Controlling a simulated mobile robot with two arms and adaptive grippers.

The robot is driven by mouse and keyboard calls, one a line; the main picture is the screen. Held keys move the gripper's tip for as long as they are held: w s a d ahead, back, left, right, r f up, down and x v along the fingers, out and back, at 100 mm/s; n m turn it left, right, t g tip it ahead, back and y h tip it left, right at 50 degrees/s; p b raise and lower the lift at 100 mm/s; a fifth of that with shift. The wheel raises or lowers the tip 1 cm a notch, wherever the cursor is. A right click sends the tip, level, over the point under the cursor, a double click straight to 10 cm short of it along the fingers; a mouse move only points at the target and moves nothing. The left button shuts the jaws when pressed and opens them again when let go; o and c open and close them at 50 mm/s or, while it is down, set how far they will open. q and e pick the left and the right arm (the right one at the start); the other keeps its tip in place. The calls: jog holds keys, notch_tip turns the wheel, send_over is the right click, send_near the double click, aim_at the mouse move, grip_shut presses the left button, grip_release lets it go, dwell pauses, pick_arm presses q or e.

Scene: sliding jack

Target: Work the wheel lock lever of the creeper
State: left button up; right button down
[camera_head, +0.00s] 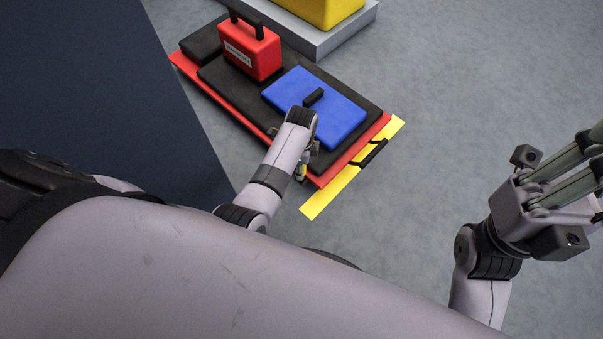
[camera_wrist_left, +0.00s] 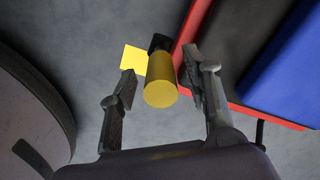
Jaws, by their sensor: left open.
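The creeper is a low flat board with a red rim (camera_head: 330,177) and dark padding, in the upper middle of the head view. Its wheel lock lever shows in the left wrist view as a yellow cylindrical grip (camera_wrist_left: 160,82) with a black part behind it. My left gripper (camera_wrist_left: 163,88) is open, with one finger on each side of the yellow grip. I cannot tell whether a finger touches it; the right finger looks very near. In the head view my left wrist partly hides the lever (camera_head: 301,172). My right gripper (camera_head: 570,165) is away at the right edge, partly cut off.
A red case (camera_head: 250,52) and a blue flat case (camera_head: 330,115) rest on the creeper. A yellow strip (camera_head: 320,202) lies at its near end, by a black handle (camera_head: 371,153). A dark panel (camera_head: 90,90) stands at left. The grey floor (camera_head: 480,90) at right is clear.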

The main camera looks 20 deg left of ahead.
pick_arm(q)
jog(key=shift+f+b, duration=0.7)
jog(key=shift+f, duration=0.9)
jog(key=shift+c, duration=0.3)
grip_shut()
